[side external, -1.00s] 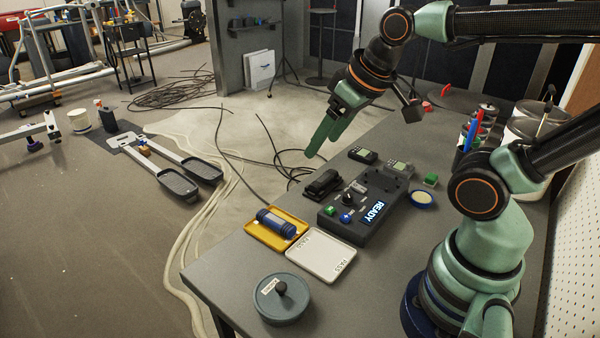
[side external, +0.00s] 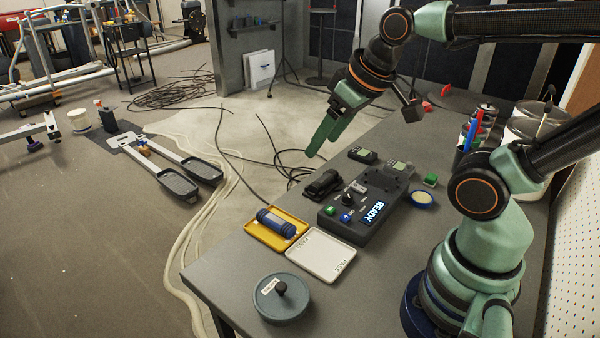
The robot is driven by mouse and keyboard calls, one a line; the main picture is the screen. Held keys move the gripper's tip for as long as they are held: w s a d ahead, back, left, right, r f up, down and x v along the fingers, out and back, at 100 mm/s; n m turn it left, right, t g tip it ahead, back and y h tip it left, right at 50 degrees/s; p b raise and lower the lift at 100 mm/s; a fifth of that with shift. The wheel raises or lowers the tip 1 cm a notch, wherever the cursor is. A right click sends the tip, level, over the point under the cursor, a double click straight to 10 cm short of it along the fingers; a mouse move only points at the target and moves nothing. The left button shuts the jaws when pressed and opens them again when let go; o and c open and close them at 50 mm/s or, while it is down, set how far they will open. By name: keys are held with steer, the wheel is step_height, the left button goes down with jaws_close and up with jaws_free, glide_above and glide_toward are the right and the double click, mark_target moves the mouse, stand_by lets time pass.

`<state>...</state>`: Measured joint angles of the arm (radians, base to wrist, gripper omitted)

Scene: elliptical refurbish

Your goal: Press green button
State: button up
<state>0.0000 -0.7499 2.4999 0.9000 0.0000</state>
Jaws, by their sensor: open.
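A dark control box (side external: 366,232) lies on the grey table, with a lit display reading READY. A small green button (side external: 330,210) sits on its front left part, beside a blue button (side external: 346,217) and below a black knob (side external: 349,199). Another small green block-shaped item (side external: 430,180) sits on the table to the right of the box. My gripper (side external: 318,148) hangs above and behind the box, past the table's far left edge in the picture, with its green fingers pointing down. It is open, holds nothing and touches nothing.
A yellow tray (side external: 256,238) with a blue cylinder (side external: 276,222), a white tray (side external: 322,268) and a round grey lidded container (side external: 300,303) stand left of and in front of the box. A black device (side external: 323,184) lies behind it. Cups with pens stand at the right.

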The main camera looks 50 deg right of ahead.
jaws_close()
stand_by(1.5)
